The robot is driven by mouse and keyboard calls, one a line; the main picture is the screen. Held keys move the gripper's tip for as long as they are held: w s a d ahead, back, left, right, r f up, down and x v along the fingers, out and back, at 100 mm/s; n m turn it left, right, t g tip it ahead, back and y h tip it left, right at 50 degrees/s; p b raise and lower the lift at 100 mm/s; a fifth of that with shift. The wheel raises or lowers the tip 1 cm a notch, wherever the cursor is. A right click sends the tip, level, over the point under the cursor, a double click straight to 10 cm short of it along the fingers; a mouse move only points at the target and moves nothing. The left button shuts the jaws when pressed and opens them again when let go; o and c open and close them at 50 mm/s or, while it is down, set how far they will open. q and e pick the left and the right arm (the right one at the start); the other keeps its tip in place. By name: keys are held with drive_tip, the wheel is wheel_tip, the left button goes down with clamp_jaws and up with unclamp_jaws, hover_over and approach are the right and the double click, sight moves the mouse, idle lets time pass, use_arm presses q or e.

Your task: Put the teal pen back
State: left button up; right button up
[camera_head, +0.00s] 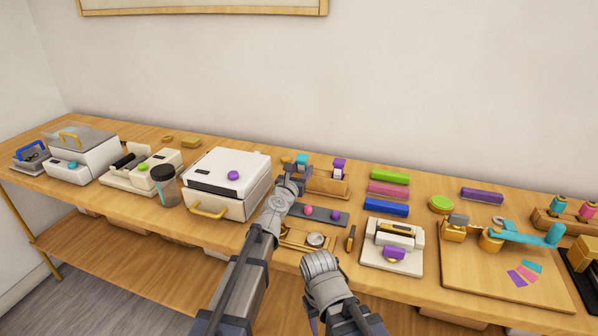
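I cannot pick out the teal pen for certain. A small wooden rack (328,186) at the back middle bears a teal-topped piece (302,159) and a purple-topped piece (338,166). A long teal piece (522,234) lies across gold fittings on a wooden board (470,283) at the right. My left gripper (292,178) is over the bench at the left end of the small rack; its fingers are too small and covered to read. My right arm ends near the front edge in a rounded grey part (320,265); whether that gripper is open or shut is hidden.
A white boxy machine (242,178) stands left of my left arm, with a dark-lidded cup (165,185) beside it. Free bench is narrow.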

use_arm(q)
drive_tip(key=shift+o, duration=0.9)
drive_tip(key=shift+f, duration=0.15)
drive_tip(key=shift+s, duration=0.25)
drive_tip(key=v, duration=1.1)
drive_tip(key=shift+s+a+p, duration=0.2)
drive_tip(key=shift+s+p, duration=0.15)
drive_tip(key=shift+a, duration=0.1)
drive_tip(key=shift+r, duration=0.25)
